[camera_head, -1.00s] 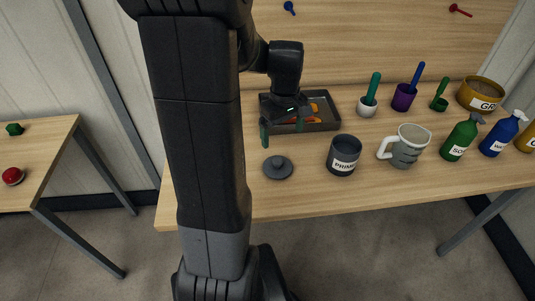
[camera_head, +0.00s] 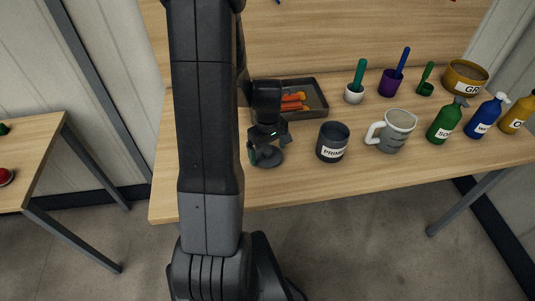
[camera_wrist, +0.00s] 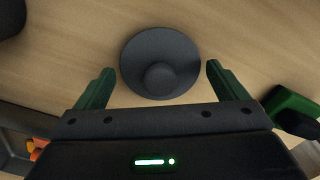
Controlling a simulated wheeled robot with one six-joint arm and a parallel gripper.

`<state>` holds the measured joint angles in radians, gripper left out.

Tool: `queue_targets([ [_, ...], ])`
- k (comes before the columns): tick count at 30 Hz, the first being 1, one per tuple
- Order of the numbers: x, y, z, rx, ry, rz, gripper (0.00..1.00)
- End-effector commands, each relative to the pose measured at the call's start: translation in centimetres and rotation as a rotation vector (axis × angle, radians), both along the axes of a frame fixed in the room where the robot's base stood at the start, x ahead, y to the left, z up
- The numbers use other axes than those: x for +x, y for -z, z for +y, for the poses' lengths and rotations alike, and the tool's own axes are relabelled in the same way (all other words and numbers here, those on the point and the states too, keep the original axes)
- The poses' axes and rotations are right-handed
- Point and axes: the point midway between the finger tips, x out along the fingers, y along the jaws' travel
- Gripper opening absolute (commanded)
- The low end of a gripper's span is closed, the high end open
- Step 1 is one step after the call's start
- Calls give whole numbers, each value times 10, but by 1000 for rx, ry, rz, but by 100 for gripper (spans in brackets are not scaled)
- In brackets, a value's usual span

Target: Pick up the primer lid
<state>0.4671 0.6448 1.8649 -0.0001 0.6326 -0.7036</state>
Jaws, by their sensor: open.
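The primer lid (camera_wrist: 160,52) is a dark grey disc with a round knob, lying flat on the wooden table. In the wrist view it sits between and just beyond the two green fingertips of my gripper (camera_wrist: 158,80), which are spread wide and apart from it. In the head view my gripper (camera_head: 268,150) hangs over the lid (camera_head: 268,158) and hides part of it. The dark primer pot (camera_head: 332,143), with its label, stands open and upright to the right of the lid.
A dark tray (camera_head: 322,100) with orange-handled items lies behind my gripper. A grey mug (camera_head: 396,130) stands right of the pot. Green (camera_head: 446,122), blue (camera_head: 484,118) and yellow (camera_head: 517,112) bottles stand farther right. The table's front strip (camera_head: 300,190) is clear.

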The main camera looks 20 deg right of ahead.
Motion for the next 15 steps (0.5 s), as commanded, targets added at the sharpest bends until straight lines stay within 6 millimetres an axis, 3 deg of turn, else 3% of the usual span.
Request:
queue_targets([
  [4,-1,10,0,1,1,1,92],
  [12,0,12,0,-1,1,-1,92],
  [15,0,12,0,-1,1,-1,73],
])
